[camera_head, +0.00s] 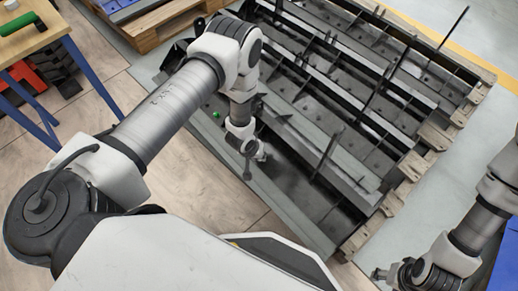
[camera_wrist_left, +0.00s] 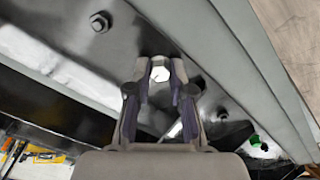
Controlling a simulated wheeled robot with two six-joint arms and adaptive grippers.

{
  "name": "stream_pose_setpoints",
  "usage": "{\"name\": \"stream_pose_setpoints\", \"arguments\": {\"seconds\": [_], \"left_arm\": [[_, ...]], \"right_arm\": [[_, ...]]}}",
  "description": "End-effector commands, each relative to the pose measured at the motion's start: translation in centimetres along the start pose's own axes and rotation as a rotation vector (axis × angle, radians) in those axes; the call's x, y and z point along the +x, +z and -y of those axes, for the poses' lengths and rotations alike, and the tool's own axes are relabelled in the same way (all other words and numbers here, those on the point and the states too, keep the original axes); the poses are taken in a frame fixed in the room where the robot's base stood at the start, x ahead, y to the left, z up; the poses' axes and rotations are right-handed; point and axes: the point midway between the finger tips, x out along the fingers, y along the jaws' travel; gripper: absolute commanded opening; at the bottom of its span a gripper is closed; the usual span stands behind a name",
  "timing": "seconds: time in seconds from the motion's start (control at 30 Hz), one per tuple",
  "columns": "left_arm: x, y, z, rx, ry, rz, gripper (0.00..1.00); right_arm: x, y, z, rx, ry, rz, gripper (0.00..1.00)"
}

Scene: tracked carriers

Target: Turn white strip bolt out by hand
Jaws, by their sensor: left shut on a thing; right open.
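The white bolt (camera_wrist_left: 160,74) has a hexagonal head and sits on the dark metal strip in the left wrist view. My left gripper (camera_wrist_left: 160,70) is shut on it, with one finger on each side of the head. In the head view my left arm reaches over the dark metal carrier (camera_head: 330,170), and the bolt cannot be made out there. My right gripper (camera_head: 384,274) is open and empty at the lower right, beside the carrier and away from it.
A dark bolt (camera_wrist_left: 99,22) and a green-capped one (camera_wrist_left: 254,140) stand on nearby metal. Raised ribs cross the carrier, which rests on a wooden pallet (camera_head: 411,166). A workbench (camera_head: 30,42) stands at upper left.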

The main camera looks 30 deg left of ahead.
Motion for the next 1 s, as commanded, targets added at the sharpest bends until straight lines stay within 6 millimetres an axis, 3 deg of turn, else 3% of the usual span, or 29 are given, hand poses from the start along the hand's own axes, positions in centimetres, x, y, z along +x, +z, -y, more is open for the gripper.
{"name": "stream_pose_setpoints", "arguments": {"seconds": [0.13,0.43,0.7,0.73,0.77,1.0], "left_arm": [[0.14,0.02,0.01,-0.149,0.0,0.0,0.0],[0.13,0.06,0.02,-0.779,0.0,0.0,0.0],[0.06,0.04,-0.01,-0.848,0.0,0.0,0.0],[0.06,0.04,-0.01,-0.848,0.0,0.0,0.32],[0.06,0.04,0.0,-0.847,0.0,0.0,0.4],[0.03,0.02,0.0,-0.846,0.0,0.0,0.4]], "right_arm": [[0.33,0.0,0.0,0.0,0.0,0.0,0.55],[1.01,0.0,-0.01,0.0,0.0,0.0,0.55],[0.97,0.0,-0.01,0.0,0.0,0.0,0.55],[0.97,0.0,-0.01,0.0,0.0,0.0,0.55],[0.97,0.0,-0.01,0.0,0.0,0.0,0.55],[0.95,0.0,-0.01,0.0,0.0,0.0,0.55]]}}
